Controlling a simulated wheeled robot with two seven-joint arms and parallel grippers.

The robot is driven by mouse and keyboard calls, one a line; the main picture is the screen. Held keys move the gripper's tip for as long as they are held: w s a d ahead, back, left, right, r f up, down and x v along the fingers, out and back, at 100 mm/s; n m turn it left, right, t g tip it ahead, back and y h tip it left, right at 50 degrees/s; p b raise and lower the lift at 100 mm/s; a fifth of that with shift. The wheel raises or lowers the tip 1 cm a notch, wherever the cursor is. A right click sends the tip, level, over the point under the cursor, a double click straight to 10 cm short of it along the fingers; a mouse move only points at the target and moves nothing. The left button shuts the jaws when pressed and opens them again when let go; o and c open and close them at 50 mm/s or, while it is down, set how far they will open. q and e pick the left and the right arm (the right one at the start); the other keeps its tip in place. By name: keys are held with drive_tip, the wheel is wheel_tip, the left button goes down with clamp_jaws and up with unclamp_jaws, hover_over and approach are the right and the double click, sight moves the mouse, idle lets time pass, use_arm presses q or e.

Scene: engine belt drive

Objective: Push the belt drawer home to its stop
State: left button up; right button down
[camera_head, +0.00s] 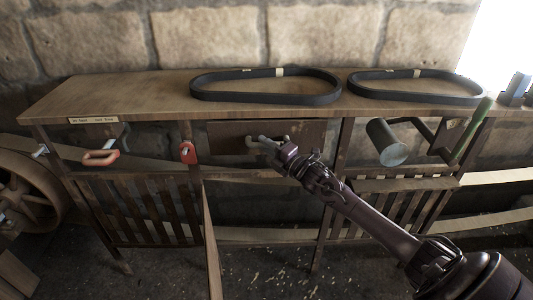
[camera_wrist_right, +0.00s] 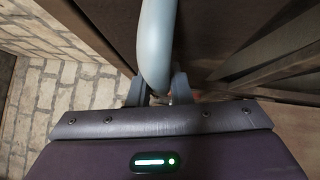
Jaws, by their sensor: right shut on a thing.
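The belt drawer (camera_head: 308,131) has a brown front and sits under the middle of the bench top. I cannot tell how far it stands out from its frame. Its grey bar handle (camera_head: 252,142) is on the front. My right gripper (camera_head: 275,147) is shut on the handle's right part. In the right wrist view the grey handle (camera_wrist_right: 157,45) runs down between the two fingers of the gripper (camera_wrist_right: 157,88). The fingertips are partly hidden behind the gripper body. My left gripper is not in view.
Two black belts (camera_head: 265,97) (camera_head: 415,99) lie on the bench top (camera_head: 150,90). A grey cylinder on a crank (camera_head: 386,143) sticks out at right. A large wheel (camera_head: 30,190) stands far left.

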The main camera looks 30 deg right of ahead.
drive_tip(key=shift+d+r, duration=0.2)
drive_tip(key=c, duration=1.6)
unclamp_jaws()
drive_tip(key=shift+w, duration=0.1)
drive_tip(key=shift+o, duration=1.3)
drive_tip(key=shift+w+f, duration=0.1)
drive_tip(key=shift+f, duration=0.05)
drive_tip(key=shift+a+f, duration=0.1)
drive_tip(key=shift+s+f, duration=0.15)
drive_tip(key=shift+s, duration=0.3)
drive_tip(key=shift+b+v, duration=0.45)
drive_tip(key=shift+v, duration=3)
